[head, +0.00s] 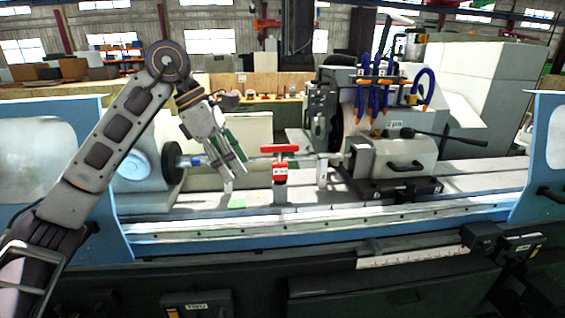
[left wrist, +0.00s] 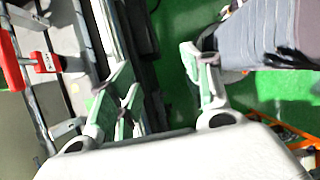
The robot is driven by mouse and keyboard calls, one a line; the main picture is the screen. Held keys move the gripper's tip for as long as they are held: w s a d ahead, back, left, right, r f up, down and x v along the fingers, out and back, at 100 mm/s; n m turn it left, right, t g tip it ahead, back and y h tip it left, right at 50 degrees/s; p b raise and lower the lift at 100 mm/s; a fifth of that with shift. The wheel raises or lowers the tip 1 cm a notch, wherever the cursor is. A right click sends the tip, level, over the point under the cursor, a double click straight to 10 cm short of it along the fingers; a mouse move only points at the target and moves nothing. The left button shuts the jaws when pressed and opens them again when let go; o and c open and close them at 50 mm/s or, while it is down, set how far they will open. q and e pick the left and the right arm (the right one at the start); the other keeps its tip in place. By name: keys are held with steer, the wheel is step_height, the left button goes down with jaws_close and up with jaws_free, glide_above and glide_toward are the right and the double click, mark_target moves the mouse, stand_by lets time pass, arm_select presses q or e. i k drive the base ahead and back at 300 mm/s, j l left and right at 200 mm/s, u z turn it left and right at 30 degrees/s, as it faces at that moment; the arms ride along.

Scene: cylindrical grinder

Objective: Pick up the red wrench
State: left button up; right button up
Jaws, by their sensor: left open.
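My right gripper is in neither view.
The grinder's headstock with blue hoses (head: 375,100) stands to the right. A round wheel housing (head: 140,165) is at the left. A blue front rail (head: 330,228) and blue side panels (head: 548,150) border the bed. Green floor (left wrist: 180,110) shows in the wrist view.

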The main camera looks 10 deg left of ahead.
mark_target(280, 168)
steer(key=i, duration=1.15)
